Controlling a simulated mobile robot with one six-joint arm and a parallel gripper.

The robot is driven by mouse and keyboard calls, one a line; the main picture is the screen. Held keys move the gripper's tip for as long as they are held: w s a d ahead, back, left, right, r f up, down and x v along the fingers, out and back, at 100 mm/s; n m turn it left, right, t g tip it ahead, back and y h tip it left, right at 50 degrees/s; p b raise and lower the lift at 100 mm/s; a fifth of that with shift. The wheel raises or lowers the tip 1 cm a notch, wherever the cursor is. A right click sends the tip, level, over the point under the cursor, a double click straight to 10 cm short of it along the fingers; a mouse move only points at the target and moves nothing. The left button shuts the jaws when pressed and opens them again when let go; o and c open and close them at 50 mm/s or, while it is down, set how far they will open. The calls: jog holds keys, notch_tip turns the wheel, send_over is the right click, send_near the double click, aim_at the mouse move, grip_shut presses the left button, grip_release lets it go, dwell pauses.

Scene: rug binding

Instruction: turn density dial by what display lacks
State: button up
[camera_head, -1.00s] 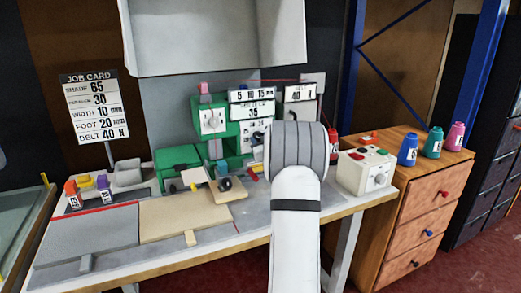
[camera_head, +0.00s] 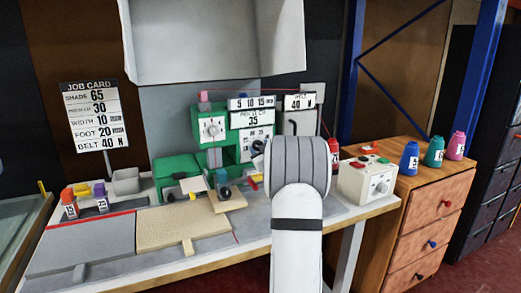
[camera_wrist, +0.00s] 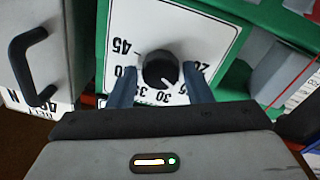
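The density dial (camera_wrist: 160,70) is a dark round knob on a white plate, seen upside down in the wrist view, with numbers from 20 to 45 around it. Its white mark points near 30. My gripper (camera_wrist: 164,82) is open, with one finger on each side of the knob and small gaps between. In the head view my arm hides most of the gripper and dial. The display (camera_head: 252,119) on the green machine (camera_head: 169,167) reads 35. The job card (camera_head: 92,117) reads shade 65, 30 on the second line, width 10, foot 20, belt 40 N.
A white control box (camera_head: 366,182) sits on the table's right end. Several thread cones, including a blue one (camera_head: 409,158), stand on the wooden drawers (camera_head: 430,213).

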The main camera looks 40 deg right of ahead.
jog(key=shift+o, duration=1.2)
jog(key=v, duration=0.7)
jog(key=shift+s, duration=0.4)
jog(key=shift+a, duration=0.15)
